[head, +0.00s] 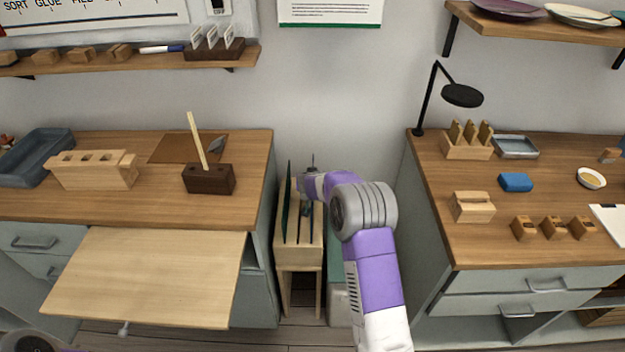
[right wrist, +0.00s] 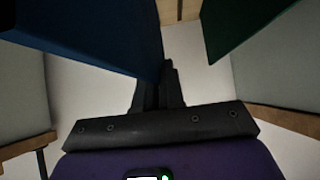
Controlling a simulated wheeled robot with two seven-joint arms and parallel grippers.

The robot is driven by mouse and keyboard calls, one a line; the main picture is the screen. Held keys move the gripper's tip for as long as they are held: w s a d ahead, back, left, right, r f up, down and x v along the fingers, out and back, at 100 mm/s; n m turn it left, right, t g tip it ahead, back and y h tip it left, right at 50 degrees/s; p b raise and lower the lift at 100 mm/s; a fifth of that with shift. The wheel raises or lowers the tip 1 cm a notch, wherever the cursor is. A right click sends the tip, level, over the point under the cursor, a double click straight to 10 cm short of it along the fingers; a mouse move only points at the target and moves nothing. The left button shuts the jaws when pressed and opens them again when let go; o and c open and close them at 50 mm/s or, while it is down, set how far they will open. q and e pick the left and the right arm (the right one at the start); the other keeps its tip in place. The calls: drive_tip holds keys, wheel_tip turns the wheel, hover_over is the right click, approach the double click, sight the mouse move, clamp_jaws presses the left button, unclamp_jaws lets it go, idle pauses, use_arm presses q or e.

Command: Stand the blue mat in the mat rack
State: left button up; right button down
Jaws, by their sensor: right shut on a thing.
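The mat rack (head: 298,256) is a pale wooden stand with upright slots in the gap between the two counters. A dark green mat (head: 286,205) stands on edge at its left side. My right gripper (right wrist: 163,78) is over the rack and is shut on the blue mat (right wrist: 90,30), which fills the upper left of the right wrist view. In the head view my purple right arm hides most of the gripper and the mat. I cannot tell whether the mat's lower edge is in a slot. My left gripper is out of view.
A green mat (right wrist: 238,22) is close on the right in the right wrist view. The left counter (head: 95,207) and right counter (head: 480,245) flank the rack closely. A pale board (head: 145,280) juts out from the left counter. A black lamp (head: 461,95) stands on the right counter.

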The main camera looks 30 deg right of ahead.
drive_tip(key=shift+f, duration=1.3)
drive_tip(key=c, duration=1.2)
unclamp_jaws()
drive_tip(key=shift+o, duration=0.2)
drive_tip(key=shift+v, duration=4.5)
drive_tip(key=shift+r+p, duration=1.75)
drive_tip(key=shift+r, duration=1.25)
